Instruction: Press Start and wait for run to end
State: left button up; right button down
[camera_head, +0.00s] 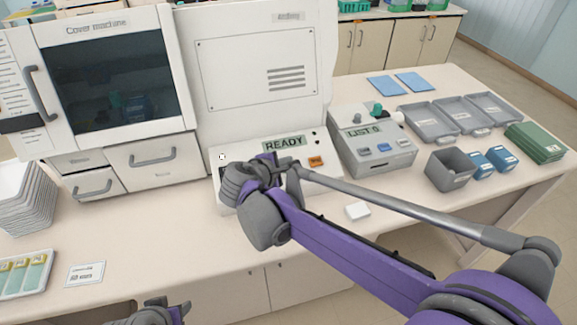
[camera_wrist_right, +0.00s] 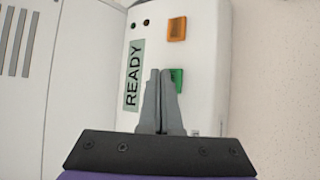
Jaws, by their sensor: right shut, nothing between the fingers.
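The machine's control panel carries a display (camera_head: 284,143) that reads READY. The display also shows in the right wrist view (camera_wrist_right: 133,75). An orange button (camera_head: 316,161) sits at the panel's right part, and it shows in the right wrist view (camera_wrist_right: 177,31). A green button (camera_wrist_right: 177,79) is partly hidden behind the fingertips in the right wrist view; in the head view my arm hides it. My right gripper (camera_wrist_right: 161,75) is shut and empty, its tips over the green button; contact cannot be told. My left gripper (camera_head: 160,308) is at the bottom edge, its jaws unclear.
The cover machine (camera_head: 150,95) stands at the left. A small device (camera_head: 372,145) reading LIST:0 stands right of the panel, with grey trays (camera_head: 428,118) and a grey bin (camera_head: 449,170) beyond. A small white block (camera_head: 358,211) lies in front. The front counter is mostly clear.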

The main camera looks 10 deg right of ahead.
jog(key=shift+f, duration=0.1)
dwell(0.7)
pick_arm(q)
jog(key=shift+s+f, duration=0.15)
jog(key=shift+f, duration=0.15)
pick_arm(e)
jog(key=shift+w+f, duration=0.1)
jog(key=shift+f, duration=0.2)
